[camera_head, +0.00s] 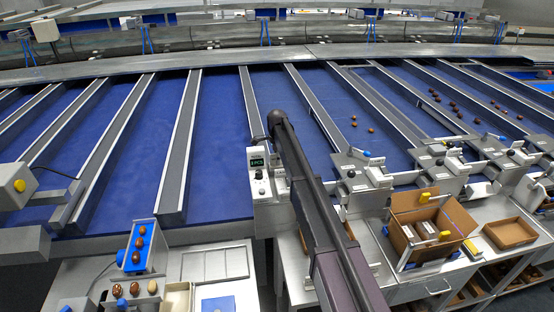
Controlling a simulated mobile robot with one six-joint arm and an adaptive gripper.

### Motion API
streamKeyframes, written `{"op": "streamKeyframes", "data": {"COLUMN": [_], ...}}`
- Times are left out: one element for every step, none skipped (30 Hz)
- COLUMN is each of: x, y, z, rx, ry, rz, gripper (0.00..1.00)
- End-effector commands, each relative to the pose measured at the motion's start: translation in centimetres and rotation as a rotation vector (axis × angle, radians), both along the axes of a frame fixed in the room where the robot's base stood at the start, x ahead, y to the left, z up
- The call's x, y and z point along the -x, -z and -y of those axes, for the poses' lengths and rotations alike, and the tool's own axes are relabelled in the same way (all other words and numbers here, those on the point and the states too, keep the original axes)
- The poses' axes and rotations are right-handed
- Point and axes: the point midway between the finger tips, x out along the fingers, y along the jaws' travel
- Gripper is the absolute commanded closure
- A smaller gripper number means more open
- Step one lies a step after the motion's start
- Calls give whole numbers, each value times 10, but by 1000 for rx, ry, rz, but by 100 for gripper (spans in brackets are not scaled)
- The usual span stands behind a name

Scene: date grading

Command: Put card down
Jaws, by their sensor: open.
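My arm reaches up through the middle of the view to a dark rounded joint. My gripper does not show in this view. I cannot pick out the card for certain. A flat blue square (218,304) with a small pale mark lies on the steel bench (185,262) at the bottom left; I cannot tell whether it is a card. Nearby on the bench are a blue holder (139,262) with several brown dates and an open cream tray (178,299).
An open cardboard box (408,205) with white packs stands on the right bench, beside a shallow brown tray (510,233). A grey control box (260,175) with a green display stands beside my arm. Blue lanes (221,140) with grey dividers run behind; dates lie in the right lanes.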

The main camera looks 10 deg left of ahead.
Motion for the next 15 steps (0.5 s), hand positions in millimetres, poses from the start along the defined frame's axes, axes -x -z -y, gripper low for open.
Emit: {"op": "streamKeyframes", "data": {"x": [0, 0, 0, 0, 0, 0, 0, 0, 0, 0, 0, 0, 0, 0, 0], "y": [-7, -9, -12, -15, -17, -21, -23, -26, -29, -31, -34, -37, -39, -42, -45], "z": [0, 0, 0, 0, 0, 0, 0, 0, 0, 0, 0, 0, 0, 0, 0], "rx": [0, 0, 0, 0, 0, 0, 0, 0, 0, 0, 0, 0, 0, 0, 0], "ry": [0, 0, 0, 0, 0, 0, 0, 0, 0, 0, 0, 0, 0, 0, 0], "rz": [0, 0, 0, 0, 0, 0, 0, 0, 0, 0, 0, 0, 0, 0, 0], "gripper": [54, 54, 54, 54, 54, 54, 54, 54, 54, 54, 54, 54, 54, 54, 54]}}
